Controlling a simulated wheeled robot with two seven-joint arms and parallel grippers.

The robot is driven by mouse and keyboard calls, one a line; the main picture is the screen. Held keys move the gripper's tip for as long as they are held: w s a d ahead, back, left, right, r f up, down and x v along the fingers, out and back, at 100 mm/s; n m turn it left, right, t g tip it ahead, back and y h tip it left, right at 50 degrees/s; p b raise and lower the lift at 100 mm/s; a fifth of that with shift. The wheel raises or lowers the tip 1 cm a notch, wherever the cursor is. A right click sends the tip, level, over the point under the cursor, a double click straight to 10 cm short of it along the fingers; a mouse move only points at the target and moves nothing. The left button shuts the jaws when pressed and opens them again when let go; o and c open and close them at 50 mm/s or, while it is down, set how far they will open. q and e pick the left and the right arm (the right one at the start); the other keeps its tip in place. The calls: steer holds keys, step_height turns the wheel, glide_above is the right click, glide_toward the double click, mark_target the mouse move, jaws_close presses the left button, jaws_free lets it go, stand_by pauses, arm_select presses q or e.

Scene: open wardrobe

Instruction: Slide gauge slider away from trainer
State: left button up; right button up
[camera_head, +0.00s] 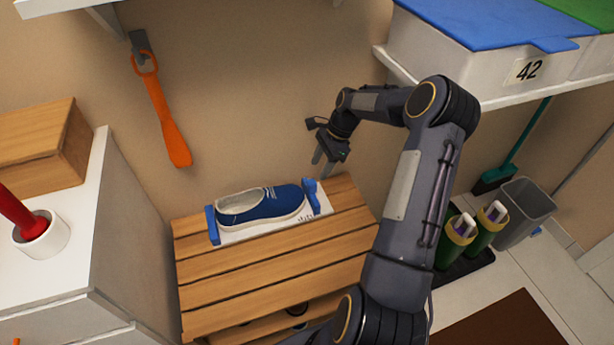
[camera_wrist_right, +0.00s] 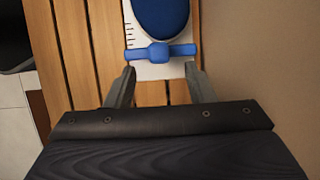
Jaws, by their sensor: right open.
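A blue trainer (camera_head: 262,206) with a white sole lies on a white foot gauge (camera_head: 250,232) on the slatted wooden bench. The gauge has a blue fixed end (camera_head: 212,225) at the left and a blue slider (camera_head: 312,195) at the right, by the trainer's toe. In the right wrist view the slider (camera_wrist_right: 160,52) is a blue crossbar with a knob, close to the toe of the trainer (camera_wrist_right: 161,15). My right gripper (camera_head: 325,165) is open and empty, just beyond the slider; its fingers (camera_wrist_right: 160,78) point towards the slider's two ends. My left gripper is out of view.
The wooden bench (camera_head: 275,265) has bare slats in front of the gauge. A wall stands close behind it. An orange shoehorn (camera_head: 162,110) hangs on the wall. A white cabinet (camera_head: 120,240) is at the left, and green boots (camera_head: 470,238) and a grey bin (camera_head: 524,212) at the right.

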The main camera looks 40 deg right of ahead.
mark_target(312, 181)
steer(key=b+x, duration=0.1)
steer(key=x, duration=0.6)
steer(key=shift+a+f, duration=0.15)
steer(key=shift+f, duration=0.05)
